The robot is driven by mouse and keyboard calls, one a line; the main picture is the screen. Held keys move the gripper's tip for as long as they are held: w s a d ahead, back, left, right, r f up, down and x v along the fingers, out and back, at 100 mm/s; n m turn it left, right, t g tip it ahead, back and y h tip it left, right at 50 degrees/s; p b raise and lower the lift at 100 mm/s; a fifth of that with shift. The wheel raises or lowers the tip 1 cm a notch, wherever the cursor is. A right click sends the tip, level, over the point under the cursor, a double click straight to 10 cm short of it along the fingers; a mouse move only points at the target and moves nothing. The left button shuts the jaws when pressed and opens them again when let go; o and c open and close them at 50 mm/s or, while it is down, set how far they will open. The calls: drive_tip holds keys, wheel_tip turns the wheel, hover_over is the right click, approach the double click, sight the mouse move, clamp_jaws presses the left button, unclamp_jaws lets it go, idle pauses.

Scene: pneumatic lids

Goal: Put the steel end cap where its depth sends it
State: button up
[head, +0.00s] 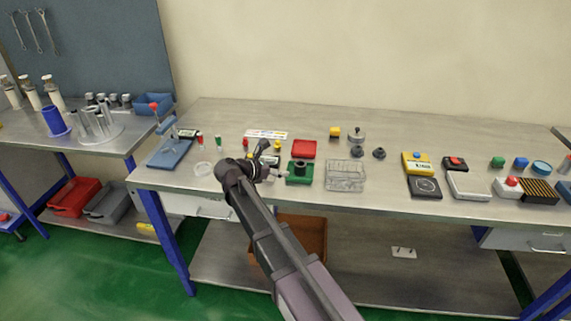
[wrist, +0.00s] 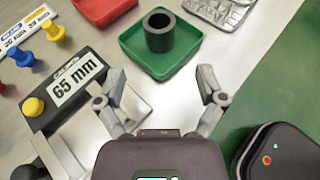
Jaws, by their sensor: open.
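A dark grey round part with a hole in its top, which looks like the steel end cap, stands upright in a small green tray (head: 290,179) in the head view. In the wrist view the part (wrist: 158,31) and the green tray (wrist: 160,70) are just beyond my fingertips. My gripper (wrist: 160,88) is open and empty, its two fingers apart on the near side of the tray. A gauge display (wrist: 79,80) reading 65 mm is left of my left finger. A red tray (head: 303,149) lies behind the green one. My gripper (head: 265,166) partly hides the gauge in the head view.
A clear compartment tray (head: 345,175) is right of the green tray. A marked strip (head: 266,134) lies behind. Dark round parts (head: 379,153) and a steel lidded part (head: 357,136) stand farther back. A blue stand (head: 170,152) is at left.

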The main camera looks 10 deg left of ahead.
drive_tip(key=shift+v, duration=1.15)
drive_tip(key=shift+s, duration=0.1)
